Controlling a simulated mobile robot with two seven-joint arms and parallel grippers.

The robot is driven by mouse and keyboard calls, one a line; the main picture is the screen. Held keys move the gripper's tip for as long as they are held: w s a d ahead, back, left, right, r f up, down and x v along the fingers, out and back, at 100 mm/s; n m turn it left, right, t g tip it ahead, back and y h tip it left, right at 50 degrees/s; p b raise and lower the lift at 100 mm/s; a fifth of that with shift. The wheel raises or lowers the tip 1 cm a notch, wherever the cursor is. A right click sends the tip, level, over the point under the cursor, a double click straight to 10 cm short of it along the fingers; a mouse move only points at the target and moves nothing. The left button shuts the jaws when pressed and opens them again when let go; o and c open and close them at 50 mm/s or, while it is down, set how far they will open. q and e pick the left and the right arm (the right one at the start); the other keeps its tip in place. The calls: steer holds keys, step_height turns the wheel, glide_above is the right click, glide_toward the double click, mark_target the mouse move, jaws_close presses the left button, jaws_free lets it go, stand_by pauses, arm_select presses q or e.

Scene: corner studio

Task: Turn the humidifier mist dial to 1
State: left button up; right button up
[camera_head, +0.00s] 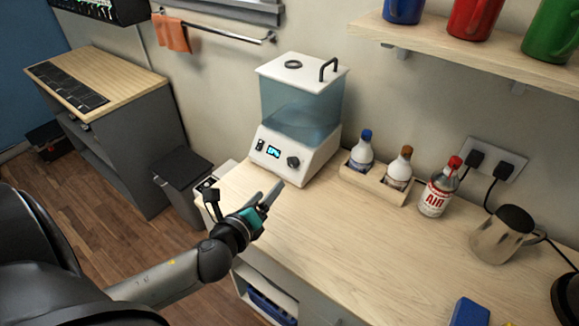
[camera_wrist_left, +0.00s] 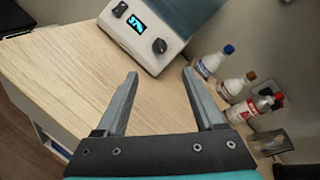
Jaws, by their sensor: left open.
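The humidifier (camera_head: 318,150) stands at the back left of the wooden counter, with a white base, a bluish clear tank and a white lid with a dark handle. Its sloped front carries a rocker switch (camera_head: 261,145), a lit blue display (camera_head: 273,152) and a black mist dial (camera_head: 293,162). The dial also shows in the left wrist view (camera_wrist_left: 159,46), beyond the fingertips; its setting is too small to read. My left gripper (camera_head: 271,197) is open and empty, in front of the humidifier and apart from it. In the left wrist view its fingers (camera_wrist_left: 160,77) are spread wide.
Right of the humidifier, a wooden holder (camera_head: 372,184) carries two bottles. A shelf (camera_head: 480,52) with mugs hangs above. The counter's middle is clear.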

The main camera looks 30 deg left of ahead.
mark_target(291, 165)
arm_select(q)
steer(key=b+x, duration=0.2)
steer(key=x, duration=1.2)
steer(key=shift+w+f, duration=0.1)
steer(key=shift+w, duration=0.25)
steer(key=shift+c, duration=0.3)
jaws_close()
